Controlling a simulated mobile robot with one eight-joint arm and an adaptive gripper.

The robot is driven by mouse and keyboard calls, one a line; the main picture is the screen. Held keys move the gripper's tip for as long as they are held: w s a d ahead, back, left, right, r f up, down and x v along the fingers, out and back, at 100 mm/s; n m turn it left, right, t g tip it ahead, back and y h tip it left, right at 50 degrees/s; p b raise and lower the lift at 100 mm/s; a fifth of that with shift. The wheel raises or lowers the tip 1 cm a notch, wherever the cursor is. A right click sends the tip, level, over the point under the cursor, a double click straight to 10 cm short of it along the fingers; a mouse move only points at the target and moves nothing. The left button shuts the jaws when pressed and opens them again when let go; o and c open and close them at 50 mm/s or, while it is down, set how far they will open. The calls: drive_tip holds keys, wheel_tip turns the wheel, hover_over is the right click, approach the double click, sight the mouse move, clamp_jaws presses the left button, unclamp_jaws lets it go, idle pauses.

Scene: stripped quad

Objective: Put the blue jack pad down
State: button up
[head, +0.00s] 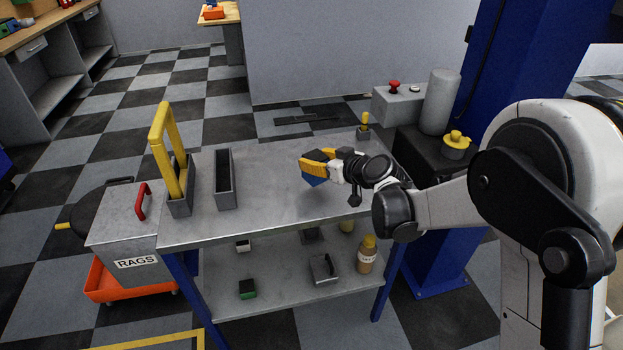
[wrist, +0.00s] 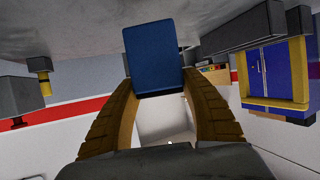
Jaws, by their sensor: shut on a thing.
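The blue jack pad (head: 314,181) is held in my gripper (head: 318,163) over the metal table top (head: 265,195). In the wrist view the pad (wrist: 154,58) is a blue block between the tips of the two yellow-brown fingers of my gripper (wrist: 156,92). The gripper is shut on it. The pad is close to the table top; whether it touches the surface I cannot tell. In the head view the fingers hide the pad's upper part.
A grey open tray (head: 224,180) and a holder with a yellow handle (head: 164,150) stand on the table's left. A small yellow-topped item (head: 364,125) stands at the back right corner. The table is clear around the pad. A blue post (head: 440,220) rises to the right.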

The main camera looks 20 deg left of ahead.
drive_tip(key=shift+s+a+f, duration=0.2)
drive_tip(key=shift+a+f, duration=0.2)
drive_tip(key=shift+a, duration=0.1)
drive_tip(key=shift+f+b, duration=1.15)
drive_tip(key=shift+f, duration=0.7)
drive_tip(key=shift+f, duration=0.25)
drive_tip(key=o, duration=1.4)
drive_tip(key=shift+c, duration=0.2)
drive_tip(key=shift+r, duration=0.15)
drive_tip(key=shift+s+d+r, duration=0.1)
drive_tip(key=shift+d+r, duration=0.05)
drive_tip(key=shift+r, duration=0.05)
drive_tip(key=p+v, duration=0.3)
drive_tip(key=v, duration=0.8)
drive_tip(key=shift+s+d+p, duration=0.25)
drive_tip(key=shift+d+p, duration=0.05)
